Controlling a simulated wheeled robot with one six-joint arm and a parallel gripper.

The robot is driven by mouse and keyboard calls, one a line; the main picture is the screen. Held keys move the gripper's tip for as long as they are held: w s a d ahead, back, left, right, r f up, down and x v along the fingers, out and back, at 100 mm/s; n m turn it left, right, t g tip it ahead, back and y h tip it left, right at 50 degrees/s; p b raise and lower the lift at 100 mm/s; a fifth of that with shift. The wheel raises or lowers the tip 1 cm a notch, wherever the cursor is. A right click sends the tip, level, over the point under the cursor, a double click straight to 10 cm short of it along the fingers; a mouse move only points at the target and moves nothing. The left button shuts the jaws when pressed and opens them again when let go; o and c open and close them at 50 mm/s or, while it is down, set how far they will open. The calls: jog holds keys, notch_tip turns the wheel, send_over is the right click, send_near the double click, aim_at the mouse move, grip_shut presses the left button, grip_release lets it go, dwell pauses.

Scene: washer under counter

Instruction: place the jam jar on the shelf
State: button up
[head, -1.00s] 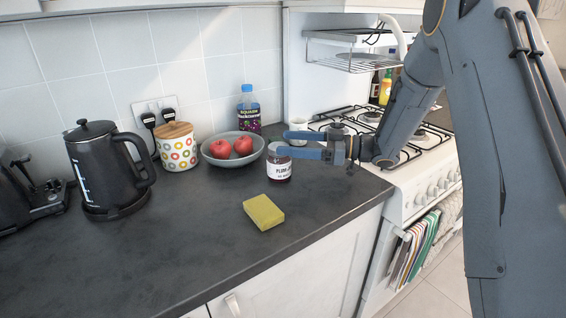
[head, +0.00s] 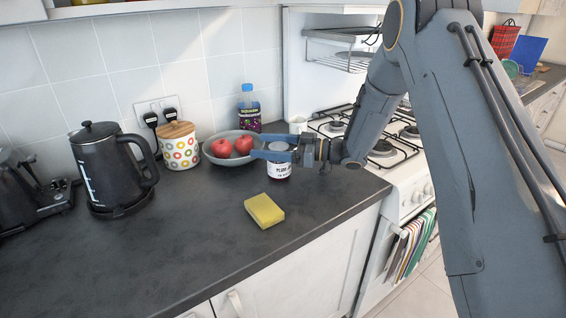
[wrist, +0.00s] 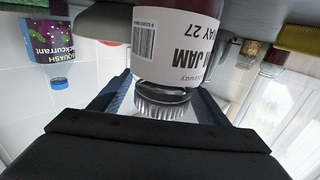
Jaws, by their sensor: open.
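The jam jar (head: 279,171), with a white label and dark contents, stands upright on the dark counter in front of the fruit bowl. My gripper (head: 258,147) is open at the height of the jar's lid, its blue fingers reaching left across the jar's top. In the wrist view, which looks upside down, the jar (wrist: 180,45) shows its label and silver lid between the two fingers of my gripper (wrist: 160,98). I cannot tell if either finger touches it. A shelf edge (head: 170,8) crosses the top of the head view; its upper surface is mostly hidden.
A grey bowl (head: 217,158) with red apples and a squash bottle (head: 249,108) stand close behind the jar. A yellow sponge (head: 264,211) lies in front. A patterned canister (head: 179,148) and black kettle (head: 108,170) are left. A gas hob (head: 385,150) is right.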

grip_shut()
dwell(0.3)
